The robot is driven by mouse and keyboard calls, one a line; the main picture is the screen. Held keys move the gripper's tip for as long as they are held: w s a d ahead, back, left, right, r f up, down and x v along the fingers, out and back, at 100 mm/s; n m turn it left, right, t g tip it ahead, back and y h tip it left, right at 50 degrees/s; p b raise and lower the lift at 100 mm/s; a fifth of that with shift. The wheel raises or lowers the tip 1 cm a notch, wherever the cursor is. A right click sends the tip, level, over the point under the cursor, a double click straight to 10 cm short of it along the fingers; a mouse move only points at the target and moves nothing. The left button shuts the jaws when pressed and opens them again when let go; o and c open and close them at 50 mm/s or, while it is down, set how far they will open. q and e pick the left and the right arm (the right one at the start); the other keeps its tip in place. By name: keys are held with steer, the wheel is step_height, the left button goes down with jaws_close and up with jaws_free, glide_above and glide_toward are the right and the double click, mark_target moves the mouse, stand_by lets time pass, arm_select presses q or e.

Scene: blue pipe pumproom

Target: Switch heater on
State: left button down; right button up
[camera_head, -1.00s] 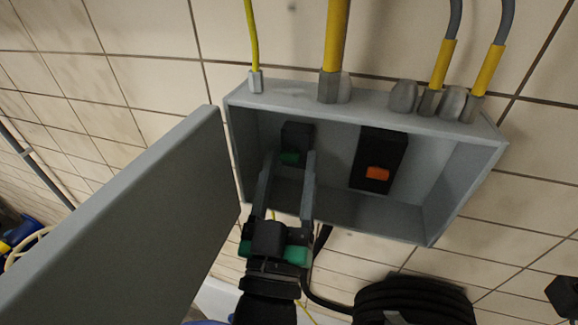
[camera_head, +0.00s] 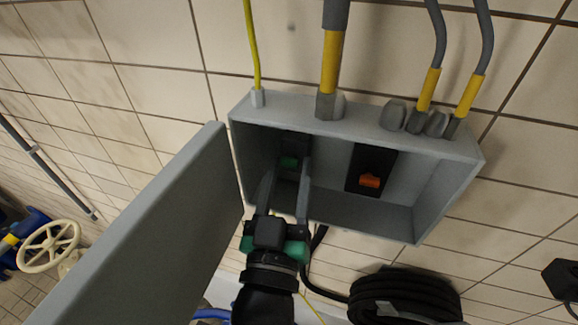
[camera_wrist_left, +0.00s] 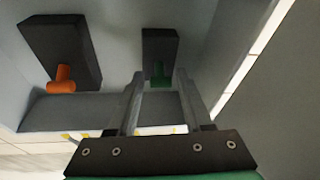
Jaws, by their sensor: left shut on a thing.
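The grey electrical box (camera_head: 420,228) is mounted on the tiled wall, with its grey door (camera_head: 140,225) swung open to the left. Inside are two black switches. The left one has a green knob (camera_head: 289,163) and the right one an orange knob (camera_head: 369,181). My left gripper (camera_head: 289,171) reaches up into the box from below, with its fingers shut on the green knob. In the left wrist view the green knob (camera_wrist_left: 160,77) shows between the fingertips, and the orange knob (camera_wrist_left: 62,80) is clear to the left. My right gripper is not in view.
A yellow cable (camera_head: 252,50) and several thicker conduits enter the box top. A black coiled hose (camera_head: 400,292) is below the box. A cream handwheel (camera_head: 48,245) stands at lower left. The door limits room to the gripper's left.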

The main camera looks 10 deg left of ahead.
arm_select(q)
steer(key=shift+c, duration=1.7)
jaws_free()
steer(key=p+v, duration=0.2)
steer(key=v, duration=0.9)
steer(key=shift+s+f+p, duration=0.15)
steer(key=shift+s+p, duration=0.15)
